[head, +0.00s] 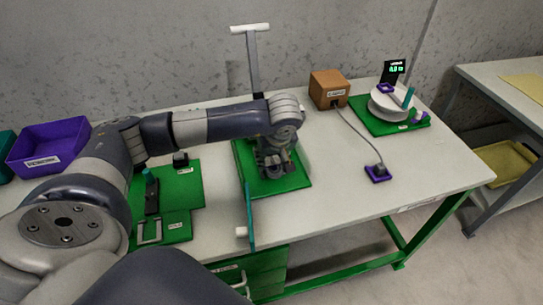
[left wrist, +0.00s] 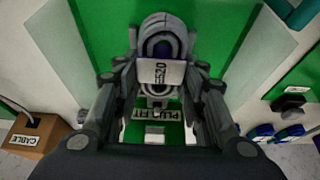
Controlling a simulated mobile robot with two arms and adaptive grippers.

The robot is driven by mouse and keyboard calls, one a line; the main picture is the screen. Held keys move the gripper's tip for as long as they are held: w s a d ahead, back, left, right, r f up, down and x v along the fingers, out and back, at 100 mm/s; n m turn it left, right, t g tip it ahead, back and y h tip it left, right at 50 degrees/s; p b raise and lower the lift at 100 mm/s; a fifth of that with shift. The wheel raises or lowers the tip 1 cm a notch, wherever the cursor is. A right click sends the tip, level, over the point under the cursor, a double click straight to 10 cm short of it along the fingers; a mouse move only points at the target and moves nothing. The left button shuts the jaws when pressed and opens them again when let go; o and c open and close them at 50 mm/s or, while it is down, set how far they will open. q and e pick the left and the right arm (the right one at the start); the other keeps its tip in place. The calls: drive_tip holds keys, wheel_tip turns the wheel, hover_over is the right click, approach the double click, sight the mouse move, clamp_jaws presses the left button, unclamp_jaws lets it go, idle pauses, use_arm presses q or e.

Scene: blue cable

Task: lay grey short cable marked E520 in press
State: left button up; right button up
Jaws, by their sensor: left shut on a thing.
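My left gripper (head: 272,165) is low over a green board (head: 297,181) in the middle of the bench, pointing down. In the left wrist view the gripper (left wrist: 160,100) is shut on a grey coiled cable (left wrist: 158,22) with a white tag (left wrist: 162,72) that appears to read E520. A plate lettered "PLUG FIT" (left wrist: 158,114) shows between the fingers, below the tag. A post with a white T-handle (head: 250,28), perhaps the press lever, rises behind the board. The arm hides much of the board, and I cannot tell whether the cable touches it. My right gripper is out of view.
A brown cable box (head: 328,88) has a lead running to a purple block (head: 378,173). A white reel (head: 392,104) and a display (head: 393,70) stand right. A thin teal upright (head: 250,215) is at the front edge. A purple bin (head: 45,146) is left.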

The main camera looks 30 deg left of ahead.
use_arm(q)
drive_tip(key=shift+f+b, duration=0.6)
drive_tip(key=shift+f, duration=0.05)
idle(0.3)
drive_tip(key=o, duration=1.1)
drive_tip(key=shift+r+p, duration=2.5)
drive_tip(key=shift+r, duration=1.55)
